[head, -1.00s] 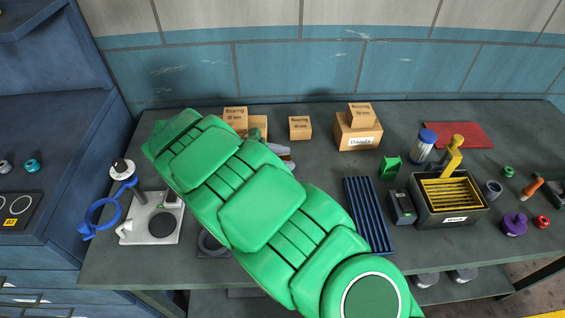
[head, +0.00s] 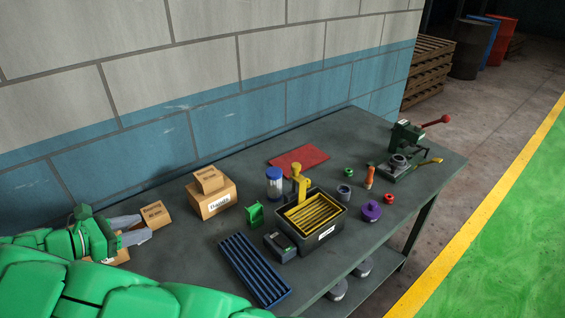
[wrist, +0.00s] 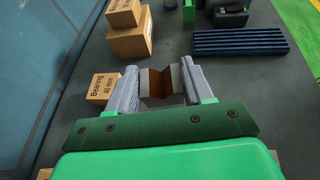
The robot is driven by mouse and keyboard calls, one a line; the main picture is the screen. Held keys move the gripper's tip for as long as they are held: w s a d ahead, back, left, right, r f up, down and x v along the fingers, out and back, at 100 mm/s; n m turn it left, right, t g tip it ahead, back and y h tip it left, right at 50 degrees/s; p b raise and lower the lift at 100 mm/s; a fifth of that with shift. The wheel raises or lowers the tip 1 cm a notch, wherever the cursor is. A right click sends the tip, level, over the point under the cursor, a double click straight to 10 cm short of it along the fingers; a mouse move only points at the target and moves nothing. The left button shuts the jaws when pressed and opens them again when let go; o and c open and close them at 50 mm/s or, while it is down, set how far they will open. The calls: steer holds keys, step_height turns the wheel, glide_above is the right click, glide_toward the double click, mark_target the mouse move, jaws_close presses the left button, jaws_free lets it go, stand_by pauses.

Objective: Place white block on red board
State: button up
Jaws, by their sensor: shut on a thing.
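The red board (head: 299,160) lies flat at the back of the bench, near the wall, in the head view. My gripper (head: 137,230) is at the far left of that view, low by the cardboard boxes and well to the left of the board. In the wrist view my gripper (wrist: 160,80) has its grey fingers shut on a small pale block (wrist: 177,78) with a brown V-shaped middle, which I take to be the white block. In the head view the block is too small and hidden to make out. The board is outside the wrist view.
A bearing box (head: 155,214) stands beside my gripper, with stacked boxes (head: 212,200) to its right. A green part (head: 254,214), a blue-capped jar (head: 274,184) and a black bin with a yellow rack (head: 312,216) stand in front of the board. A blue ribbed tray (head: 254,268) lies nearer.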

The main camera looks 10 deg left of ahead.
step_height(320, 180, up, 7)
steer(key=shift+w+f, duration=0.1)
steer(key=shift+f, duration=0.05)
steer(key=w+d+m, duration=0.1)
steer(key=w+d, duration=0.6)
steer(key=w, duration=0.4)
steer(key=w+d, duration=0.6)
steer(key=w, duration=0.5)
steer(key=w+d+h, duration=0.1)
steer(key=w+d, duration=0.5)
steer(key=d, duration=0.2)
steer(key=w+d+g, duration=0.1)
steer(key=w+d, duration=0.4)
steer(key=d, duration=0.4)
steer(key=w+d+h, duration=0.1)
steer(key=w+d, duration=0.5)
steer(key=d, duration=0.2)
glide_above(298, 159)
steer(key=s, duration=0.2)
steer(key=shift+m, duration=0.4)
steer(key=f, duration=1.4)
steer(key=shift+w+d, duration=0.15)
steer(key=shift+w, duration=0.1)
steer(key=shift+w+f, duration=0.6)
steer(key=shift+f, duration=1.65)
